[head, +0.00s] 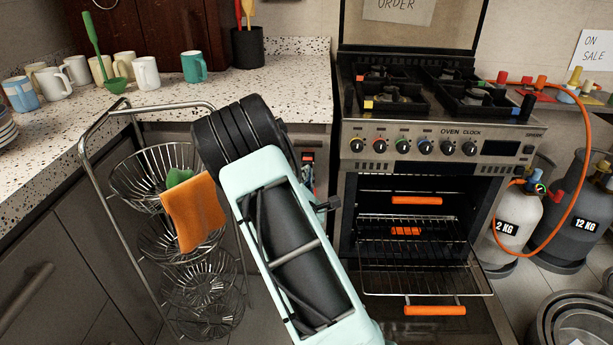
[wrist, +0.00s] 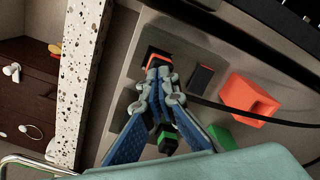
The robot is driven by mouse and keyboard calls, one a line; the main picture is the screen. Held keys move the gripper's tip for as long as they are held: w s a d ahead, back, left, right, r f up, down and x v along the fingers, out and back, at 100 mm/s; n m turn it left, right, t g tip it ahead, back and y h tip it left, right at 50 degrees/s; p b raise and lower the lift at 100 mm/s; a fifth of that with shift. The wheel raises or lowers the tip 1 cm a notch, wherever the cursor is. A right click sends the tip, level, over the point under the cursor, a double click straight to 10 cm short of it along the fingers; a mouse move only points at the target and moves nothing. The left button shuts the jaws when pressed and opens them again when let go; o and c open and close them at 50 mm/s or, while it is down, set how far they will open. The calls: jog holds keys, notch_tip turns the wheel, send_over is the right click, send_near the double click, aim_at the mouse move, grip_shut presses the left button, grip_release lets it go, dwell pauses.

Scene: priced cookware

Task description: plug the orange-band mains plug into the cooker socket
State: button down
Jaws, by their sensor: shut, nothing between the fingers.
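In the wrist view, my gripper (wrist: 160,76) is shut and empty, with its blue fingers meeting at the tips. The tips are right in front of a black plug with an orange band (wrist: 159,58) at the upper opening of a grey socket plate (wrist: 186,43). The plug appears to sit at the opening; the fingers hide part of it, so I cannot tell how deep it is. A black plug with a green band (wrist: 168,143) shows lower, partly behind the fingers. In the head view my arm hides the gripper; the socket area (head: 308,160) shows only in part.
A black rocker switch (wrist: 202,77), an orange-red block (wrist: 250,100) and a black cable (wrist: 275,121) are right of the fingers. The speckled counter edge (wrist: 84,75) is left. The cooker (head: 437,147) stands open, its racks pulled out; a wire basket stand (head: 160,185) is left.

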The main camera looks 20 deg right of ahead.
jog(key=shift+w+d, duration=0.15)
jog(key=shift+w, duration=0.25)
dwell(0.3)
